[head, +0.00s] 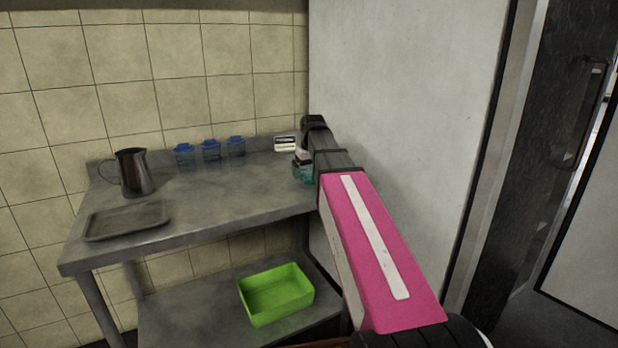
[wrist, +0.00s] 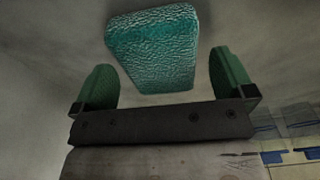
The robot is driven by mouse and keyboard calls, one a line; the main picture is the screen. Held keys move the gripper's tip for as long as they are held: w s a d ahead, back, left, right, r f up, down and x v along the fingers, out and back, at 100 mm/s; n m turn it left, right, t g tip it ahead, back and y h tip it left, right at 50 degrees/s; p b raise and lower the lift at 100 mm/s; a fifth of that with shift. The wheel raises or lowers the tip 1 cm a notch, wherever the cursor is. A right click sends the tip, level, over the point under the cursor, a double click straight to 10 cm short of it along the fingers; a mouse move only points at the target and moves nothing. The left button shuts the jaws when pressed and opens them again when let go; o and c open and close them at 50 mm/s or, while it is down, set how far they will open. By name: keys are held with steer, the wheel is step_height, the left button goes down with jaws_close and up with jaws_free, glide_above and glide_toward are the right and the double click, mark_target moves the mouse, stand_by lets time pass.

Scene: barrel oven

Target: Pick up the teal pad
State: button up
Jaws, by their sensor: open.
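The teal pad (wrist: 153,45) is a textured, rounded block in the wrist view, on or just above a grey surface. My gripper (wrist: 163,78) is open, with one green finger on each side of the pad. In the head view a small teal patch (head: 302,174) shows at the right back of the steel table (head: 225,208), mostly hidden by my arm.
A metal jug (head: 134,172) and a grey tray (head: 127,221) stand on the left. Several blue-lidded jars (head: 211,151) and a small black-and-white item (head: 285,143) are at the back. A green bin (head: 276,294) sits on the lower shelf. A pale panel (head: 400,95) rises right.

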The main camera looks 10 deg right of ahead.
mark_target(308, 171)
steer(key=shift+f, duration=0.5)
steer(key=shift+c, duration=0.3)
steer(key=c, duration=0.9)
steer(key=shift+r, duration=0.1)
steer(key=shift+w+r, duration=0.1)
steer(key=shift+r, duration=0.7)
step_height(308, 171, up, 3)
steer(key=shift+f, duration=0.15)
steer(key=s+a+r, duration=0.6)
steer(key=s, duration=0.4)
steer(key=shift+r, duration=0.3)
